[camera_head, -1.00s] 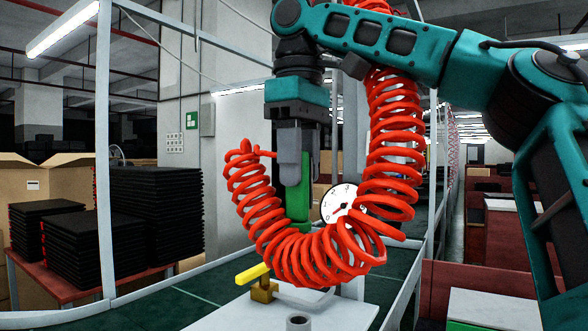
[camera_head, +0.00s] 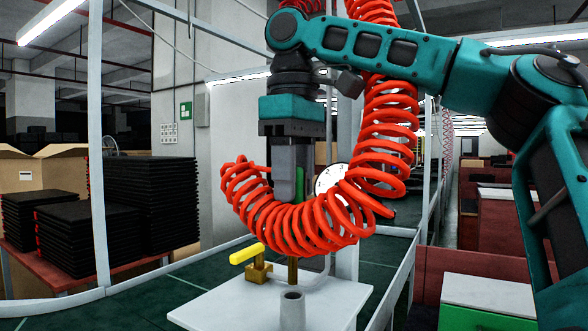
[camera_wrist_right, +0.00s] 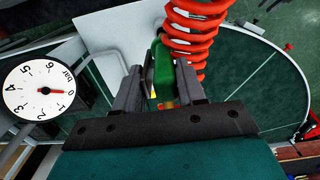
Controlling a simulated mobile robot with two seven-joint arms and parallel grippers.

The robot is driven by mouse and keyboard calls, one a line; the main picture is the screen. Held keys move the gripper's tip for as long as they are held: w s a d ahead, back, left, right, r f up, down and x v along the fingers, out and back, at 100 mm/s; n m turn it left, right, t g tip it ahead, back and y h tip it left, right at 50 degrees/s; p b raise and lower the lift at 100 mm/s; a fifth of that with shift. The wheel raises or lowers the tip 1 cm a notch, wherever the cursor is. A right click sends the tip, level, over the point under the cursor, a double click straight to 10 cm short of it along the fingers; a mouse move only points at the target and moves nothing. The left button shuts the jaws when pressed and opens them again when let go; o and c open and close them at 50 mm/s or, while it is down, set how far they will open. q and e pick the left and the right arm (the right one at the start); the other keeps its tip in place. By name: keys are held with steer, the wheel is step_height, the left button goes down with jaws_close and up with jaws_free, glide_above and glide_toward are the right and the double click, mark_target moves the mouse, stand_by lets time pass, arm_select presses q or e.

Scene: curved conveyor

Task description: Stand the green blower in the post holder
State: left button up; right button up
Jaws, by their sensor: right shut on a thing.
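The green blower (camera_head: 300,183) is held between the fingers of my right gripper (camera_head: 287,198), which is shut on it. It hangs roughly upright, and the red coiled hose hides its lower part. A brass tube (camera_head: 292,272) shows below the coils, in line with the blower, and looks like its nozzle. The post holder (camera_head: 292,311) is a short grey open cylinder on the white plate (camera_head: 225,300), below the tube, with a gap between them in the picture. In the right wrist view the blower (camera_wrist_right: 162,70) sits between both fingers. My left gripper is not in view.
The red coiled hose (camera_head: 300,228) loops around the gripper. A yellow-handled valve (camera_head: 247,254) stands on the plate left of the holder. A white pressure gauge (camera_head: 330,178) is behind the coils. A green curved conveyor (camera_head: 120,307) surrounds the plate.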

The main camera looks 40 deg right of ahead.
mark_target(294, 231)
steer(key=shift+f, duration=0.15)
stand_by(0.4)
steer(key=shift+p, duration=0.7)
stand_by(0.7)
steer(key=shift+p, duration=0.45)
steer(key=shift+f, duration=0.4)
stand_by(0.4)
steer(key=shift+f+b, duration=0.45)
steer(key=shift+f, duration=2.65)
steer(key=o, duration=0.9)
